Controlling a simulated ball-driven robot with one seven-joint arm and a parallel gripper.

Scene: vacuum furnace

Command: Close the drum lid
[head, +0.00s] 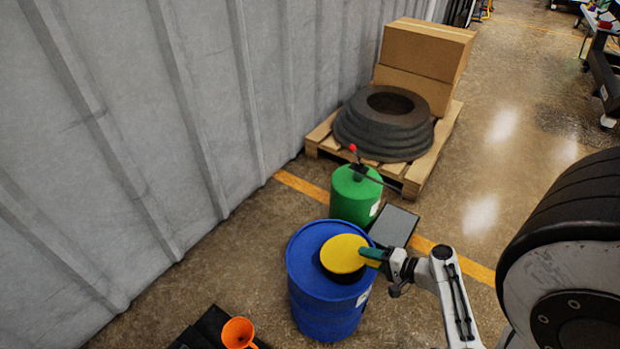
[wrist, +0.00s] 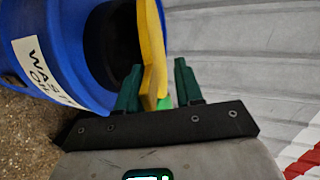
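The blue drum (head: 322,311) stands upright on the floor, with a dark round opening in its top. Its yellow lid (head: 342,254) is over part of that opening, and a dark gap shows along the lid's near side. In the wrist view the lid (wrist: 152,50) is seen nearly edge-on, standing away from the dark opening (wrist: 108,45) of the drum (wrist: 68,45). My gripper (wrist: 158,90) has green fingers on either side of the lid's edge. A gap shows between lid and right finger; whether the left finger touches is unclear.
A green drum (head: 354,196) with a red-tipped lever stands just behind the blue drum. A grey panel (head: 394,226) is beside it. An orange funnel (head: 238,333) is at the front left. A corrugated wall (head: 130,130) runs along the left. A loaded pallet (head: 418,178) is behind.

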